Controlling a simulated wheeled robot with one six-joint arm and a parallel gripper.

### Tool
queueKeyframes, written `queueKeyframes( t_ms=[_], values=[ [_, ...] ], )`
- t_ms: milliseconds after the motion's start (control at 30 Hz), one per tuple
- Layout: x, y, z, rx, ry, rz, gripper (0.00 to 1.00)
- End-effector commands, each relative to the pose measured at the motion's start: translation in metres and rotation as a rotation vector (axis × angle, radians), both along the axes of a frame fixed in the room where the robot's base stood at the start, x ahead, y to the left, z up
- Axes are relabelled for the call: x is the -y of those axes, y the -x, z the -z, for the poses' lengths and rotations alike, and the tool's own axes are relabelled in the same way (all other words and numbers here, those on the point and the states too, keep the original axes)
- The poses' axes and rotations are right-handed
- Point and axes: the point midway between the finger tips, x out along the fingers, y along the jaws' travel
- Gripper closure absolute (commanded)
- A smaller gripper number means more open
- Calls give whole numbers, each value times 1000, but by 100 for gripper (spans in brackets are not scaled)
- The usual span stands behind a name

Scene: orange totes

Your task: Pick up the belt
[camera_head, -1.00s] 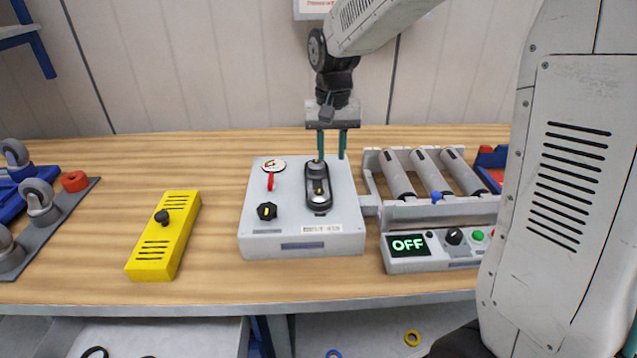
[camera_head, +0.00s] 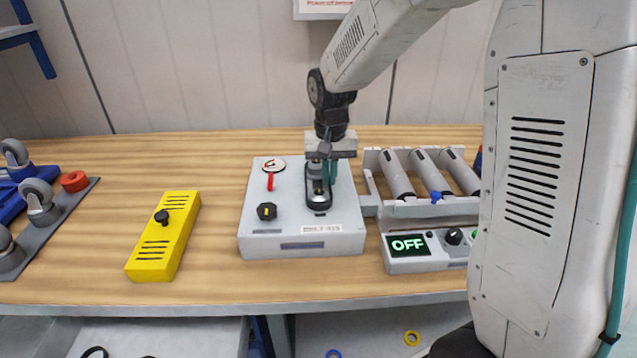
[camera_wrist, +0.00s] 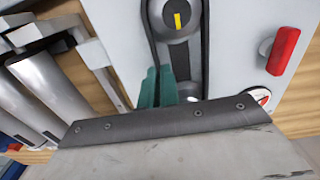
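The black belt (camera_head: 308,196) loops around two pulleys on top of the grey box (camera_head: 343,232). My gripper (camera_head: 330,179) is down over the box from behind, its teal fingers close together at the right strand of the belt. In the wrist view the belt's far strand (camera_wrist: 205,45) runs past the pulley (camera_wrist: 178,20). There the other strand leads in between the fingertips (camera_wrist: 158,86), which look closed on it. The gripper body hides part of the rear pulley and the belt's rear bend.
A red lever (camera_head: 270,181) and black knob (camera_head: 267,211) stand left of the belt on the box. A roller conveyor (camera_head: 430,208) with an OFF display is at the right. A yellow cover (camera_head: 160,240) lies at left, with clear table between.

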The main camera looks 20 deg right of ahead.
Motion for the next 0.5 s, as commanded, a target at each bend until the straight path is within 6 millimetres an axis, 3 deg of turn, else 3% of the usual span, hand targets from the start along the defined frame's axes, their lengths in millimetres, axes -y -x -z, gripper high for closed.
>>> queueKeyframes(
  t_ms=[333, 500],
  values=[
    [0, 0, -3, 0, 0, 0, 100],
    [0, 0, -16, 2, 0, 0, 100]
  ],
)
